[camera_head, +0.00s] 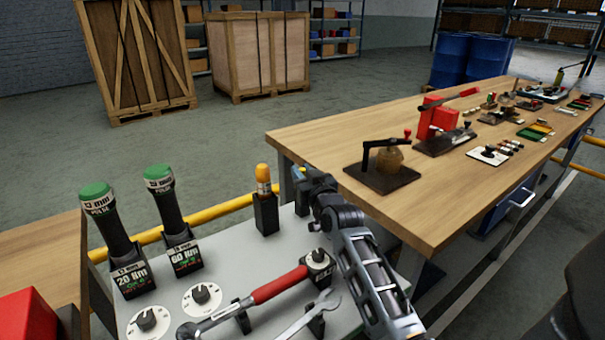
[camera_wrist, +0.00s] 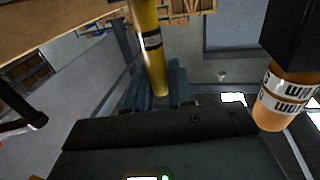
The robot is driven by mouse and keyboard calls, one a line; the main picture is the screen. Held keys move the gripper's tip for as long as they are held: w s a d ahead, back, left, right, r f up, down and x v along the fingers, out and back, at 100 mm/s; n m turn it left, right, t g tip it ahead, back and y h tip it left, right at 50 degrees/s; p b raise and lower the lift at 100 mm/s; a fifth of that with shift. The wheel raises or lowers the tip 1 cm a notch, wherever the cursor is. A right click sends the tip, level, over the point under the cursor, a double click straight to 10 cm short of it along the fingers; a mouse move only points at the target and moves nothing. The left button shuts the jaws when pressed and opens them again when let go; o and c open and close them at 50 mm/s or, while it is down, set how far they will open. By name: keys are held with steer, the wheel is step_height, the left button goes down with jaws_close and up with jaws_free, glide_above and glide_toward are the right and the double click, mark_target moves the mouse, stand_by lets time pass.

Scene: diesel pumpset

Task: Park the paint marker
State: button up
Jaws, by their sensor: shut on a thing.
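A slim yellow cylinder with a black and white band, which looks like the paint marker (camera_wrist: 151,50), has its rounded end between my gripper's blue fingers (camera_wrist: 160,88) in the wrist view. My gripper (camera_head: 312,183) is shut on it; in the head view the arm hides it and the fingertips. The gripper is above the grey tray's (camera_head: 345,290) far edge. Just left of it, an orange-capped piece with a white lettered band (camera_head: 263,180) stands upright in a black holder (camera_head: 266,213). That piece also shows close at the right of the wrist view (camera_wrist: 278,108).
Two green-topped tools (camera_head: 95,196) (camera_head: 160,180) stand in black holders on the left. A red-handled wrench (camera_head: 278,287), a spanner (camera_head: 305,318) and dials (camera_head: 202,298) lie nearer. A wooden bench (camera_head: 430,190) with fixtures is to the right. A yellow rail (camera_head: 215,212) runs behind the tray.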

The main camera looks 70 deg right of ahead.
steer(key=shift+f+b, duration=0.55)
steer(key=shift+f, duration=0.2)
steer(key=o, duration=1)
steer(key=v, duration=0.7)
steer(key=shift+s+a+r, duration=0.1)
steer(key=shift+s+a, duration=0.2)
